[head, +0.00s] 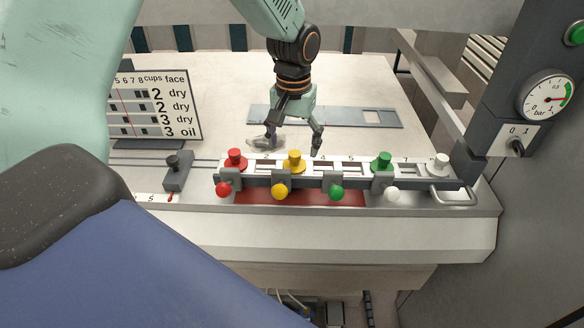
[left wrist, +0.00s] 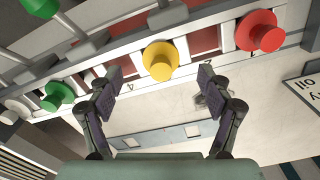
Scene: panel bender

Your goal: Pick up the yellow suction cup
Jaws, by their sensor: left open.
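The yellow suction cup (head: 294,161) sits upright on the numbered bar, between the red cup and the green cup. It also shows in the left wrist view (left wrist: 160,61), just beyond my fingertips. My left gripper (head: 293,146) is open and empty, pointing down with its fingers spread, behind and above the yellow cup. In the left wrist view the left gripper's fingertips (left wrist: 158,80) stand apart, with the yellow cup ahead of the gap between them and not held. My right gripper is not in view.
A red cup (head: 235,160), a green cup (head: 383,161) and a white cup (head: 440,163) stand on the same bar. Coloured balls line its front. A sign (head: 155,105) stands at left, and a gauge column (head: 520,110) at right. A flat metal sheet (head: 385,117) lies behind.

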